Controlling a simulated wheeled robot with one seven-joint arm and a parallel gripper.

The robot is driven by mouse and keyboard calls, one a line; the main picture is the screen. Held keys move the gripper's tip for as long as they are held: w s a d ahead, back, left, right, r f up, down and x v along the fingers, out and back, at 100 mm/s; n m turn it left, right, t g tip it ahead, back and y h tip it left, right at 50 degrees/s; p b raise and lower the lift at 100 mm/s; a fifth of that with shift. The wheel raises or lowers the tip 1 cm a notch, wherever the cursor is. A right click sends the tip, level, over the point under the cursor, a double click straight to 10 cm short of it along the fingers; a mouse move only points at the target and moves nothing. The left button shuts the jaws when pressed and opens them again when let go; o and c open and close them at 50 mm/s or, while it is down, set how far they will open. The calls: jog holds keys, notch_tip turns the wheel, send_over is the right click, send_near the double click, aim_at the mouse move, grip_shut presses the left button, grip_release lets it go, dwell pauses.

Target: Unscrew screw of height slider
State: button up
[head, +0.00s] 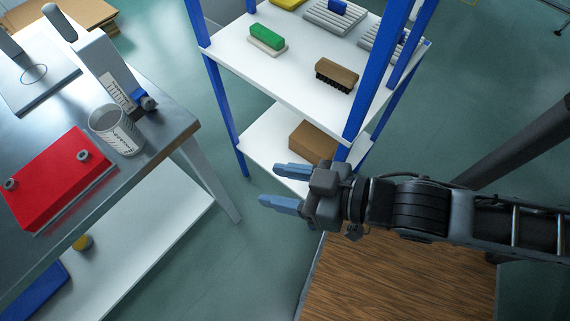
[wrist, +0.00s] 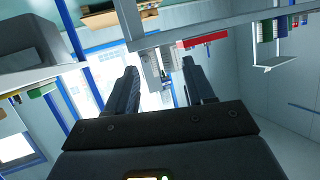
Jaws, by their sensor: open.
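The height slider (head: 103,75) is a grey post with a white scale label, standing tilted in the picture on the metal bench at left. A blue screw knob (head: 147,103) sits at its lower right side, close to the bench edge. My gripper (head: 271,184) is open and empty, over the floor gap right of the bench and in front of the shelf, well apart from the screw. In the wrist view the two fingers (wrist: 160,66) are spread with nothing between them. I cannot make out the screw in that view.
A blue-post shelf (head: 225,58) holds a green brush (head: 267,35) and a brown brush (head: 337,75). Floor between bench and shelf is clear.

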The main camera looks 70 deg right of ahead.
jog(key=shift+w, duration=0.1)
dwell(0.3)
jog(key=m+h+p, duration=0.4)
jog(key=m+p, duration=0.1)
send_near(149, 103)
jog(key=shift+w+d+r+g, duration=0.15)
jog(key=shift+w+g, duration=0.25)
jog(key=shift+w, duration=0.25)
jog(key=shift+x, duration=3.85)
jog(key=shift+s, duration=0.1)
grip_shut()
